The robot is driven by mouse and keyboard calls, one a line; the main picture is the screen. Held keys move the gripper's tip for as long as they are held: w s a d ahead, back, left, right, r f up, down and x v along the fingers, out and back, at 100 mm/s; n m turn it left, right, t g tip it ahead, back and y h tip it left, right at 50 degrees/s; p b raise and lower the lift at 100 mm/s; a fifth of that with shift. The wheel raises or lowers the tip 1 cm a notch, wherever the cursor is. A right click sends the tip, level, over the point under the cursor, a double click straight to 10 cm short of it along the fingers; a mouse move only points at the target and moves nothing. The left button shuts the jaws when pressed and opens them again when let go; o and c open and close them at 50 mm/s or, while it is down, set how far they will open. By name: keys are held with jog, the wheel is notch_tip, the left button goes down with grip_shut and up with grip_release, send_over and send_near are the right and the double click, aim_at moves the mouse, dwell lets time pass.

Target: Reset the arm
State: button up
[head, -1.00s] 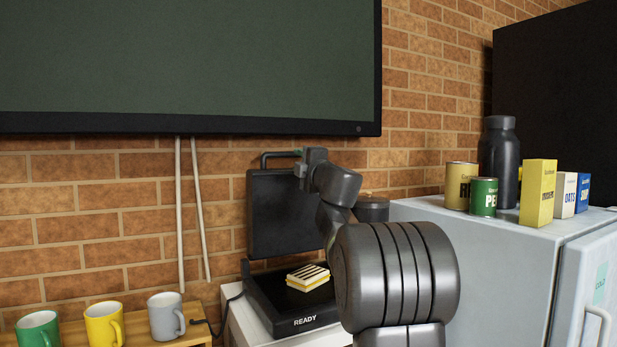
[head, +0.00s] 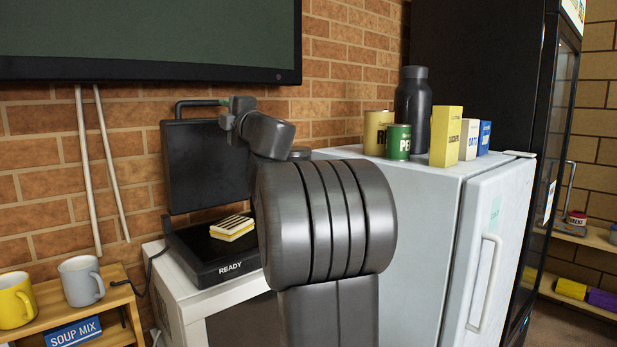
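My arm rises in front of the counter, its forearm and wrist reaching toward the sandwich press (head: 205,255). My gripper (head: 228,112) is small and dark beside the handle of the press's raised lid (head: 200,160); its fingers are mostly hidden by my wrist, so I cannot tell whether they are open or shut, or touch the handle. The press stands open, its base marked READY. A toasted sandwich (head: 232,228) with dark grill stripes lies on the lower plate, with my arm just to its right.
A small fridge (head: 400,230) stands right of the press, with cans, a dark bottle (head: 413,97) and boxes on top. A tall dark cabinet (head: 480,80) stands behind it. A wooden shelf with mugs (head: 82,281) is at lower left. A screen hangs above.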

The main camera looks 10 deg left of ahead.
aim_at(206, 104)
jog(key=p+x, duration=0.6)
jog(key=x, duration=0.7)
jog(key=shift+w+a+r, duration=0.1)
jog(key=shift+w+a, duration=0.15)
jog(key=shift+w, duration=0.05)
jog(key=shift+s+d, duration=0.1)
jog(key=shift+d, duration=0.05)
